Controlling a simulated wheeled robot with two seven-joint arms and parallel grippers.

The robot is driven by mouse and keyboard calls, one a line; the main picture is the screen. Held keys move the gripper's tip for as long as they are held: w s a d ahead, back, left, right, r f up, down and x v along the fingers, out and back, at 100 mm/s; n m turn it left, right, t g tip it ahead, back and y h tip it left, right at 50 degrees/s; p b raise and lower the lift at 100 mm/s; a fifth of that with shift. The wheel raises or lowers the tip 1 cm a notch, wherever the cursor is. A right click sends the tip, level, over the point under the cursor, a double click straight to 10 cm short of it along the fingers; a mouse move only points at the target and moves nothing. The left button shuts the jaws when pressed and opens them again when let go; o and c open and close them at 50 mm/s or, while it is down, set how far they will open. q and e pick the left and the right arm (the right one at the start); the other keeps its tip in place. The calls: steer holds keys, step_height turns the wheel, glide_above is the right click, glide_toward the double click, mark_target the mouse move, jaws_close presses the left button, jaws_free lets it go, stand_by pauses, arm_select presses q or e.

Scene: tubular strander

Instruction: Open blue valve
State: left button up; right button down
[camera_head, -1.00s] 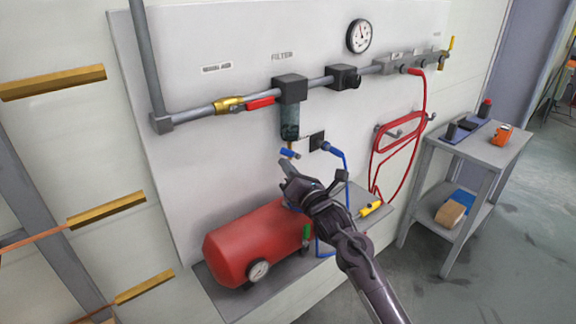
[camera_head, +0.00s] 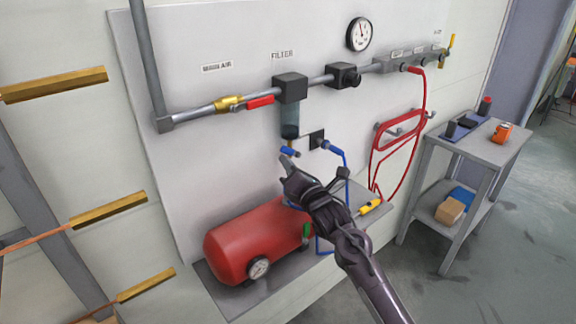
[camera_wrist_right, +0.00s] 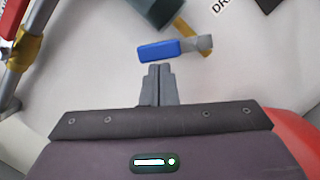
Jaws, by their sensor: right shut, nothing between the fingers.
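The small blue valve handle (camera_head: 290,152) sits at the bottom of the filter bowl (camera_head: 290,122) on the wall panel. In the right wrist view the blue handle (camera_wrist_right: 159,51) lies nearly level, joined to a grey stem and a brass fitting (camera_wrist_right: 184,27). My right gripper (camera_head: 284,160) is just below the handle in the head view. In the right wrist view its fingers (camera_wrist_right: 158,70) are shut together and empty, with the tips close to the underside of the handle. I cannot tell whether they touch it. My left gripper is not in view.
A red tank (camera_head: 245,240) with a gauge stands on a shelf below. A blue hose (camera_head: 345,165) leaves a wall fitting right of the valve, and a red hose (camera_head: 420,100) hangs farther right. A grey cart (camera_head: 480,145) stands at the right.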

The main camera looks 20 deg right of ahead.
mark_target(287, 148)
steer(key=shift+r, duration=0.2)
steer(key=shift+d+r+m+p, duration=0.15)
steer(key=shift+r+m+p, duration=0.45)
steer(key=shift+m, duration=0.6)
steer(key=m+p, duration=0.1)
steer(key=r+m+h, duration=0.1)
steer(key=m, duration=0.1)
steer(key=shift+w+d+r+g+p, duration=0.15)
steer(key=shift+d+g+p, duration=0.15)
steer(key=shift+p, duration=0.05)
steer(key=shift+w+d+r+m+p, duration=0.15)
steer(key=shift+m+p, duration=0.1)
steer(key=shift+m, duration=0.2)
steer(key=shift+s+d+r+m+p, duration=0.15)
steer(key=shift+m+p, duration=0.1)
steer(key=shift+m, duration=0.2)
steer(key=shift+w+d+r+m+g+p, duration=0.2)
steer(key=shift+d+m+g+p, duration=0.15)
steer(key=shift+m, duration=0.55)
steer(key=shift+d, duration=0.1)
steer(key=shift+w+d+r, duration=0.1)
